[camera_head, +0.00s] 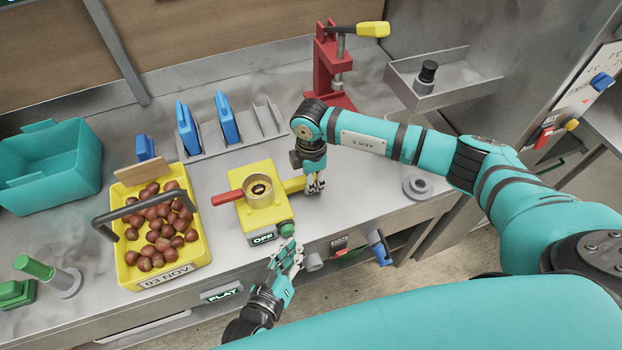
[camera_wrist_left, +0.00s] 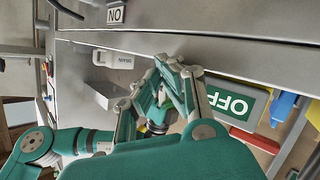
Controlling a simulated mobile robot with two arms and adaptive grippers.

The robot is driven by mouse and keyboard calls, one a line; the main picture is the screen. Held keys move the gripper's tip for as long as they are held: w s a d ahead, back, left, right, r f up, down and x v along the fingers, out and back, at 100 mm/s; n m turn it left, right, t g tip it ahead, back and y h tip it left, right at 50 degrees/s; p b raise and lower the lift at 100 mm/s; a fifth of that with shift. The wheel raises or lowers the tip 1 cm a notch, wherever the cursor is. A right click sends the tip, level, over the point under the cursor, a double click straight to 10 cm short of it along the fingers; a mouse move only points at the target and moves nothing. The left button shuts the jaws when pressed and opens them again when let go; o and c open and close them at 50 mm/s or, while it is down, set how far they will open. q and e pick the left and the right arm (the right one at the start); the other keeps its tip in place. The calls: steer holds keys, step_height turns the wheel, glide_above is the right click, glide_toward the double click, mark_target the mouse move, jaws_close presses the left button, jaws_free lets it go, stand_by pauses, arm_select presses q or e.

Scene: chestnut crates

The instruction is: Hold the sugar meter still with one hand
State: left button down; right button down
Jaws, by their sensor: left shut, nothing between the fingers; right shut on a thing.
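The yellow sugar meter (camera_head: 262,212) stands on the steel counter. It has a round well on top, a red lever at its left, a yellow stub at its right and a display reading OFF, which also shows in the left wrist view (camera_wrist_left: 232,103). My right gripper (camera_head: 314,187) points down, shut on the meter's yellow stub. My left gripper (camera_head: 291,250) is shut and empty at the counter's front edge, just below the meter's green knob (camera_head: 287,230). Its closed fingers fill the middle of the left wrist view (camera_wrist_left: 172,72).
A yellow crate of chestnuts (camera_head: 196,255) with a dark handle stands left of the meter. A teal bin (camera_head: 50,170) is at the far left. Behind are a rack with blue pieces (camera_head: 228,118) and a red press (camera_head: 328,65). A grey tray (camera_head: 450,85) is at the back right.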

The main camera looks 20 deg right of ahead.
arm_select(q)
steer(key=shift+w, duration=0.15)
steer(key=shift+w+r, duration=0.1)
steer(key=shift+w, duration=0.15)
arm_select(e)
steer(key=shift+s, duration=0.1)
arm_select(q)
steer(key=shift+w+a+r, duration=0.1)
steer(key=shift+w, duration=0.45)
arm_select(e)
steer(key=shift+r, duration=0.1)
stand_by(0.3)
arm_select(q)
steer(key=shift+s, duration=0.8)
steer(key=s, duration=0.6)
steer(key=shift+f, duration=0.2)
